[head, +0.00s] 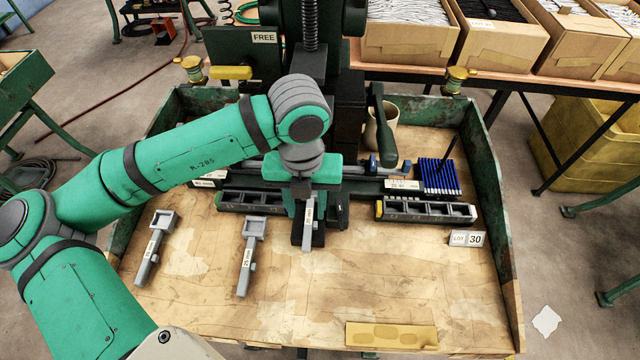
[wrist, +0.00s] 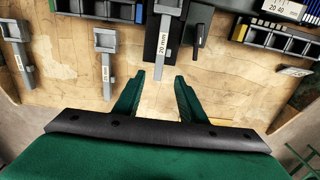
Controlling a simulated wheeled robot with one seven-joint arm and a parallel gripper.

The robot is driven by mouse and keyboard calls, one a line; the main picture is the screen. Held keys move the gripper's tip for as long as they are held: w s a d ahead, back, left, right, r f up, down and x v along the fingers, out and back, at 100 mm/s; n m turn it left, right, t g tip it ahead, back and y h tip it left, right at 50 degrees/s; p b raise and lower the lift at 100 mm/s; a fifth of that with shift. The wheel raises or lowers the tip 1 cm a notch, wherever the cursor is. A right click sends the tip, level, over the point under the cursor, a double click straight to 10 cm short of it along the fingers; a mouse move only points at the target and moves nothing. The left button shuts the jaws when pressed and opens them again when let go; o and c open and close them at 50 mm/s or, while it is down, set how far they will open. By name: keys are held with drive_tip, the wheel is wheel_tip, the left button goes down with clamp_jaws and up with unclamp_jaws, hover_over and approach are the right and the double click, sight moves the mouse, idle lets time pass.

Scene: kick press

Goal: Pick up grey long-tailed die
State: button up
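Three grey dies with tails show in the head view. One (head: 162,222) lies at the left of the wooden bench top, one (head: 253,230) lies left of centre, and one (head: 308,228) is at the press, partly hidden by my arm. In the wrist view the press die (wrist: 168,36) carries a "20 mm" label on its tail. The other two (wrist: 106,42) (wrist: 17,32) are to its left. I cannot tell which one the task means. My gripper (wrist: 160,77) is open and empty, its fingertips just short of the end of the press die's tail.
A dark compartment rack (head: 425,211) and blue rods (head: 438,176) stand right of the press. Another rack (head: 250,202) is to the left. A "LOT 30" card (head: 466,239) and a yellow plate (head: 391,335) lie on the bench. The front right bench top (head: 440,285) is clear.

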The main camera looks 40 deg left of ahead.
sight(307, 233)
wheel_tip(307, 233, down, 11)
drive_tip(key=shift+r, duration=0.2)
clamp_jaws()
idle(0.4)
